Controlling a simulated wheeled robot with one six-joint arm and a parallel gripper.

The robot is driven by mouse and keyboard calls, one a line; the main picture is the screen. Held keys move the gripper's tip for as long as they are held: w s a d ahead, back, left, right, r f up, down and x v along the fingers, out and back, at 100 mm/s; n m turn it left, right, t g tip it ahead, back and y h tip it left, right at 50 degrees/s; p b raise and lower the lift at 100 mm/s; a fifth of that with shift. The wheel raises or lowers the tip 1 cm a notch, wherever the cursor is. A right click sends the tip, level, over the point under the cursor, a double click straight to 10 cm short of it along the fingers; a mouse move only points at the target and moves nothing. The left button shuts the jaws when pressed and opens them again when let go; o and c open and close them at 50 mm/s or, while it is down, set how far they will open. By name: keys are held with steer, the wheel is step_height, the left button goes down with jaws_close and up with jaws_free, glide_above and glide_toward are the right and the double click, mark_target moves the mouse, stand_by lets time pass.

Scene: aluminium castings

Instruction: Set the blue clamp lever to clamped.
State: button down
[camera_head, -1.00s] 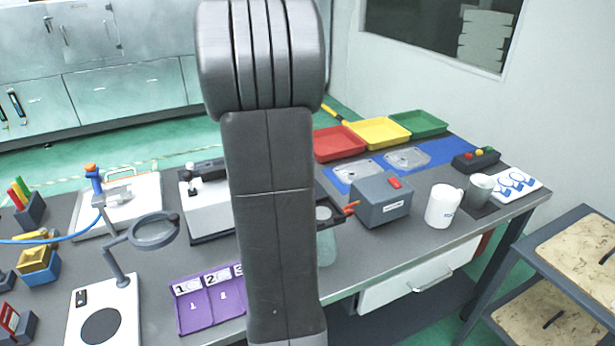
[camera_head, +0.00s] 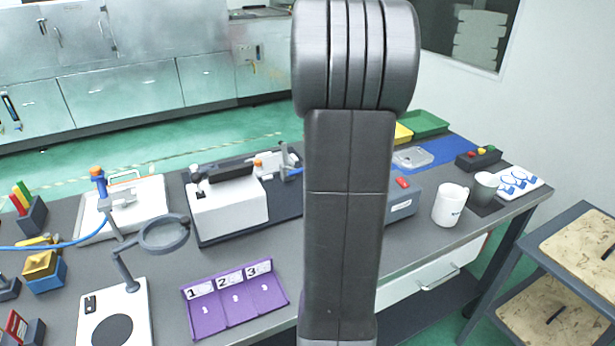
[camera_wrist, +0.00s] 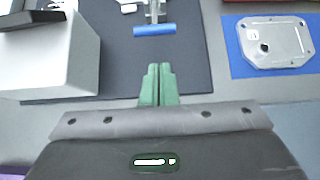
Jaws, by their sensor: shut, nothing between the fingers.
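The blue clamp lever (camera_wrist: 154,29) shows in the wrist view as a short blue bar lying crosswise at the end of a grey metal clamp (camera_wrist: 153,10), over a dark base plate. In the head view its blue part (camera_head: 294,171) shows beside the upright grey clamp, just left of my arm. My gripper (camera_wrist: 157,84) has green fingers that are together and empty. In the wrist view the fingertips lie below the lever in the picture, apart from it. In the head view my arm hides the gripper.
A white machine block (camera_head: 228,208) stands left of the clamp on the dark plate. A metal casting (camera_wrist: 275,42) lies on a blue mat to the right. A grey box (camera_head: 402,203), a white mug (camera_head: 449,205) and a purple numbered tray (camera_head: 236,300) are also on the bench.

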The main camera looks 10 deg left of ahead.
steer(key=x, duration=1)
steer(key=shift+b, duration=0.35)
steer(key=shift+r, duration=0.1)
